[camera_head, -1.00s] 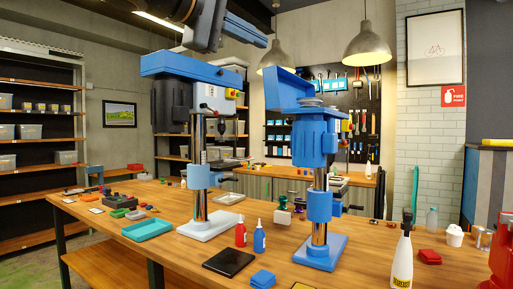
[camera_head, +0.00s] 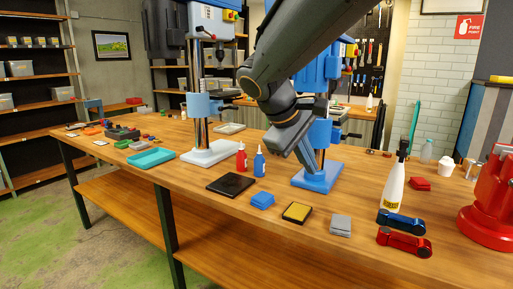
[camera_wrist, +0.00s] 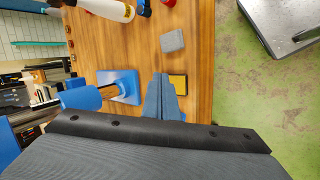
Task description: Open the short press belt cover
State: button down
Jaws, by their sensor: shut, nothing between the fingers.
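The short press with the blue base (camera_head: 318,178) stands at the middle right of the bench in the head view. Its blue head (camera_head: 318,74) is partly behind my arm, and its belt cover is out of frame or hidden now. Its base also shows in the wrist view (camera_wrist: 128,84). My gripper (camera_wrist: 161,77) is shut and empty, with its fingers together. In the head view it hangs low in front of the short press's column; contact with the press cannot be told.
The taller press with a white base (camera_head: 209,153) stands to the left. Red and blue bottles (camera_head: 259,162), a black plate (camera_head: 231,184), a yellow-topped pad (camera_head: 297,212), a white spray bottle (camera_head: 394,186) and a red machine (camera_head: 490,205) occupy the bench. Floor is clear in front.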

jog(key=s+d+f+m+g+y, duration=0.1)
jog(key=s+d+f, duration=0.1)
jog(key=f, duration=0.3)
jog(key=s+d+f+m+g+y, duration=0.1)
jog(key=s+f, duration=0.3)
jog(key=f, duration=0.1)
jog(key=shift+d+f, duration=0.2)
jog(key=shift+d, duration=0.2)
jog(key=c, duration=2.2)
grip_release()
jog(key=s+d+f+m+g+y, duration=0.1)
jog(key=s+d+f+m+y, duration=0.2)
jog(key=s+f+m, duration=0.3)
jog(key=s+f, duration=0.5)
jog(key=o, duration=0.5)
jog(key=shift+s+f, duration=0.15)
jog(key=shift+f, duration=0.05)
jog(key=shift+c, duration=0.2)
jog(key=shift+d, duration=0.1)
